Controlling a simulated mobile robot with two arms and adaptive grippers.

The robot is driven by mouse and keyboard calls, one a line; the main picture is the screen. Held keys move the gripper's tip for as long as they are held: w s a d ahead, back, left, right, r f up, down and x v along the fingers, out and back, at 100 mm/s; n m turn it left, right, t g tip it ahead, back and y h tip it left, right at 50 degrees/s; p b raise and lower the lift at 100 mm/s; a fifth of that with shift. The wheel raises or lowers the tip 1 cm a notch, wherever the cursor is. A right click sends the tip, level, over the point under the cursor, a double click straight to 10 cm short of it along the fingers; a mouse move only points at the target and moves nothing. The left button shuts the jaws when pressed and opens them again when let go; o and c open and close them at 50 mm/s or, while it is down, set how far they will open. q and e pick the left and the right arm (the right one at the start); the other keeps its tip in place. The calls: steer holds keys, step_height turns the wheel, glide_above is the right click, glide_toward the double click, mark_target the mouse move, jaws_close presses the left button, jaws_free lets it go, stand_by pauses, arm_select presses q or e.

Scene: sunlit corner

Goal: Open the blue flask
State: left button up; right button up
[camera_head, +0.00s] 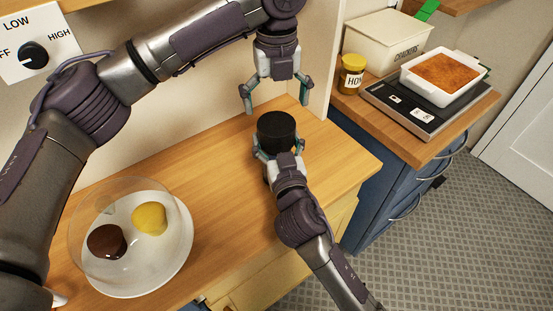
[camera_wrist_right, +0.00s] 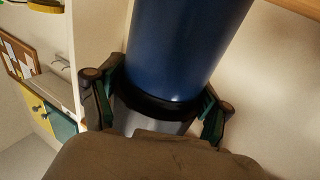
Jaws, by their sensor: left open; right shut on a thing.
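The blue flask stands upright over the wooden counter, and its black lid (camera_head: 277,128) faces up in the head view. Its blue body (camera_wrist_right: 185,45) fills the top of the right wrist view. My right gripper (camera_head: 277,150) is shut around the flask, and its fingers show on both sides of it in the right wrist view (camera_wrist_right: 155,100). My left gripper (camera_head: 278,103) is open and empty, pointing down just above the lid, with a gap between them. Most of the flask's body is hidden in the head view by the lid and my right gripper.
A white plate (camera_head: 175,276) with a yellow and a brown cake under a clear dome is at left on the wooden counter (camera_head: 225,205). At right, a honey jar (camera_head: 351,75), a crackers box (camera_head: 385,42) and a baking dish (camera_head: 408,80) on a scale stand on another counter.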

mark_target(276, 123)
jaws_close()
arm_select(q)
steer(key=m, duration=0.8)
steer(key=shift+m, duration=0.3)
steer(key=shift+f, duration=3.95)
steer(key=c, duration=0.9)
steer(key=o, duration=0.9)
